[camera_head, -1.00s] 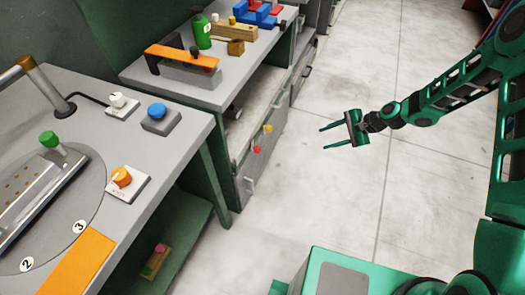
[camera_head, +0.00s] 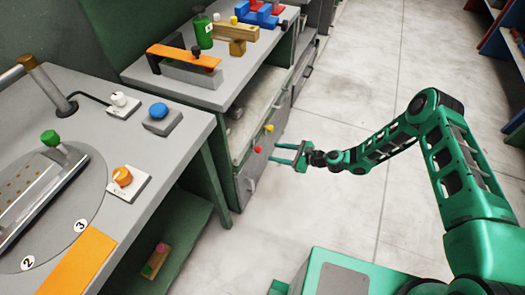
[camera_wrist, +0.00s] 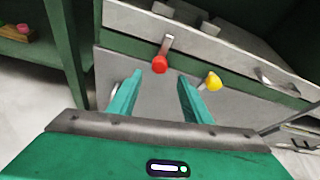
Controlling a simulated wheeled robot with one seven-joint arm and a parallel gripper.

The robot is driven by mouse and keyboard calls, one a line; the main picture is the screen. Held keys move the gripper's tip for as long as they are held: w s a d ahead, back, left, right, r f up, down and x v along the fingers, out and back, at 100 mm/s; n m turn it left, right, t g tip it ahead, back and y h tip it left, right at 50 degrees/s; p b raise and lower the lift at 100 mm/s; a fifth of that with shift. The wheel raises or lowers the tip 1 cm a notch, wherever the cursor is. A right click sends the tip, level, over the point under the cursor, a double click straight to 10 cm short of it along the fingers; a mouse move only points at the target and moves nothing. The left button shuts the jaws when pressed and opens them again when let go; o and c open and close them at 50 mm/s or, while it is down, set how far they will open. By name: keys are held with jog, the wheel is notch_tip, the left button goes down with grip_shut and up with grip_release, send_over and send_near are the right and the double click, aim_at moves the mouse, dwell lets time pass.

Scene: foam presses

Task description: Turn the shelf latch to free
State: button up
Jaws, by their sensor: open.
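Two small handles sit on the front of the grey cabinet under the middle bench: a red knob (camera_head: 258,149) and a yellow knob (camera_head: 269,128). I cannot tell for certain which one is the shelf latch. In the wrist view the red knob (camera_wrist: 160,64) ends a short metal lever that hangs down from the shelf edge. The yellow knob (camera_wrist: 213,82) is to its right. My gripper (camera_head: 273,151) is open and empty, its fingers pointing at the cabinet front. In the wrist view the red knob appears just beyond and between the fingertips (camera_wrist: 159,78); contact is not visible.
A drawer handle (camera_head: 251,186) is below the knobs, and the green bench leg (camera_head: 217,178) is to the left. The near bench (camera_head: 172,165) carries buttons and a turntable. The pale tiled floor (camera_head: 345,110) to the right is clear.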

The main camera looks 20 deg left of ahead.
aim_at(261, 150)
jog(key=x, duration=0.8)
jog(key=shift+a, duration=0.15)
jog(key=shift+c, duration=0.4)
jog(key=c, duration=1)
